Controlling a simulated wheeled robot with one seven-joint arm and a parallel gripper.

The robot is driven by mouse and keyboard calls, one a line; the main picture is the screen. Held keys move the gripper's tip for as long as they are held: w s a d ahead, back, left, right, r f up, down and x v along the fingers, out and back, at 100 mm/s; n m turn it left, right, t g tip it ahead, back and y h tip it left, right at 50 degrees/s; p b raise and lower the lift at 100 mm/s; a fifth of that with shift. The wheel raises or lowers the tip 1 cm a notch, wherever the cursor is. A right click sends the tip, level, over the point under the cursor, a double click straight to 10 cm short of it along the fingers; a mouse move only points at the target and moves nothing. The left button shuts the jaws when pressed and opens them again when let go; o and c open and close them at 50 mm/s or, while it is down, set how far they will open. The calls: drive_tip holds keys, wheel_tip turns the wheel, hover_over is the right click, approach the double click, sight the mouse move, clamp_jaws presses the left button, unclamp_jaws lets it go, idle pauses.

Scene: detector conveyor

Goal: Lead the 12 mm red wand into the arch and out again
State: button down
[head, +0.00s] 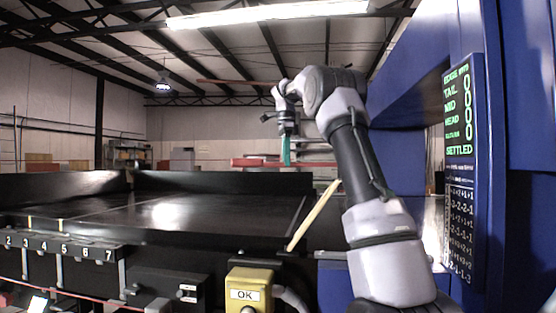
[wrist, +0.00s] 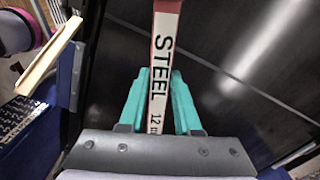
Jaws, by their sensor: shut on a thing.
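The wand (wrist: 165,70) has red edges and a white label reading "STEEL" and "12 m", the rest being hidden. My gripper (wrist: 160,88) has teal fingers shut on the wand, one on each side, and the wand runs on past them to the top of the wrist view. In the head view my gripper (head: 286,150) points down above the dark belt, left of the arch. Red bars show behind the fingers there; I cannot tell which part is the wand. The arch (head: 425,75) is a large blue frame at the right, its opening partly hidden by my arm.
The black conveyor belt (head: 170,212) is bare, with a low dark back wall. A pale yellow bar (head: 314,215) leans near its right end. A lit panel (head: 460,150) reads zeros and "SETTLED". A yellow OK box (head: 248,290) and numbered places (head: 60,250) line the front.

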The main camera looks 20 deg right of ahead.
drive_tip(key=s+d, duration=0.6)
drive_tip(key=d, duration=0.4)
drive_tip(key=s+d, duration=0.6)
drive_tip(key=d, duration=0.5)
drive_tip(key=s+d, duration=0.5)
drive_tip(key=d, duration=0.5)
drive_tip(key=w+a, duration=0.6)
drive_tip(key=a, duration=0.5)
drive_tip(key=w+a, duration=0.6)
drive_tip(key=a, duration=0.5)
drive_tip(key=w+a, duration=0.6)
drive_tip(key=a, duration=0.5)
drive_tip(key=shift+w+a, duration=0.25)
drive_tip(key=shift+a, duration=0.15)
drive_tip(key=shift+w+a, duration=0.25)
drive_tip(key=shift+a, duration=0.25)
